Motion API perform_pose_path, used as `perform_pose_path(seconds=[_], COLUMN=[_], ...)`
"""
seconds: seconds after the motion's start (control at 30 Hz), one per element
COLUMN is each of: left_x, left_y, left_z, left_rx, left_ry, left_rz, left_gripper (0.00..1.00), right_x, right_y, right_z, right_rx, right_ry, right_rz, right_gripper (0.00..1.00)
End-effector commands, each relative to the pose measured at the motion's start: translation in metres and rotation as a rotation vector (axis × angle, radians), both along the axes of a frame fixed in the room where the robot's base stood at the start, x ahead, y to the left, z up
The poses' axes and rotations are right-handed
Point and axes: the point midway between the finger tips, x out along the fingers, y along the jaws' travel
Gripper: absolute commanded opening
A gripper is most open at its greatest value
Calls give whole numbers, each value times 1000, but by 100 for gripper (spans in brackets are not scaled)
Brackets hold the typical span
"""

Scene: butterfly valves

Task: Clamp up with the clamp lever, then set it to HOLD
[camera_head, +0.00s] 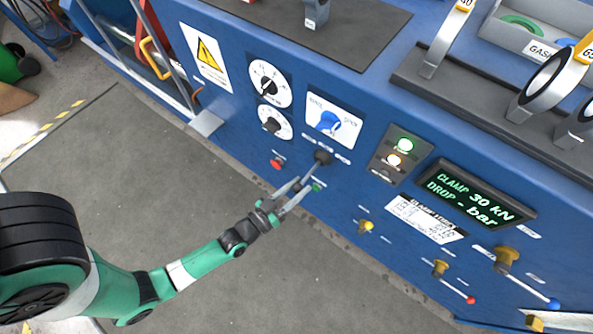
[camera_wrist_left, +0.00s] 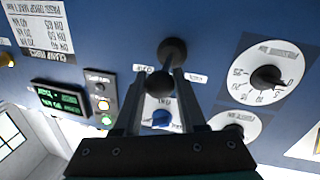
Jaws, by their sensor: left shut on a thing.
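The clamp lever (camera_head: 316,166) sticks out from a dark round pivot on the blue panel, below the blue selector knob, and points down and left in the head view. My left gripper (camera_head: 302,187) is shut on the outer end of this lever. In the left wrist view the lever's dark ball knob (camera_wrist_left: 160,84) sits between the two fingers, with the pivot (camera_wrist_left: 172,50) behind it. Small labels surround the pivot; I cannot read HOLD clearly. The display (camera_head: 476,195) reads CLAMP 30 kN and DROP - bar. My right gripper is not in view.
A green lamp (camera_head: 405,145) and a pale amber lamp (camera_head: 393,160) are lit. Brass valves (camera_head: 507,259) stand at lower right.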

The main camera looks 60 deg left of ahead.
Motion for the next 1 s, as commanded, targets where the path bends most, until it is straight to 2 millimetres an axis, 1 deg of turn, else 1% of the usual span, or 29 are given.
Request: perform_pose_path(seconds=[0.03, 0.07, 0.2, 0.23, 0.63, 0.73, 0.87, 0.97, 1.0], left_x=[0, 0, 0, 0, 0, -5, -25, -50, -61], left_y=[0, -1, 0, 0, 0, -2, -7, -14, -16], left_z=[-1, -1, -1, -1, 0, 0, 1, 1, 2], left_rx=[0, 0, 1, 1, 1, 0, -1, 0, -1], left_ry=[3, 3, 2, 2, 2, 3, 7, 9, 9], left_rz=[-2, -2, -1, -1, -1, -2, -3, -6, -5], left_gripper=[0, 42, 67, 70, 70, 70, 70, 70, 70], right_x=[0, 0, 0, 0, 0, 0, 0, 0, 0], right_y=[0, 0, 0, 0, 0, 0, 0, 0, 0], right_z=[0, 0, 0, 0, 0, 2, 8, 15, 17], right_rx=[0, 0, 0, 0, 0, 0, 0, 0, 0], right_ry=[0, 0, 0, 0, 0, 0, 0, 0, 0], right_rz=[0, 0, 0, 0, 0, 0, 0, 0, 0], right_gripper=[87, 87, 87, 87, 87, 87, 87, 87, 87])
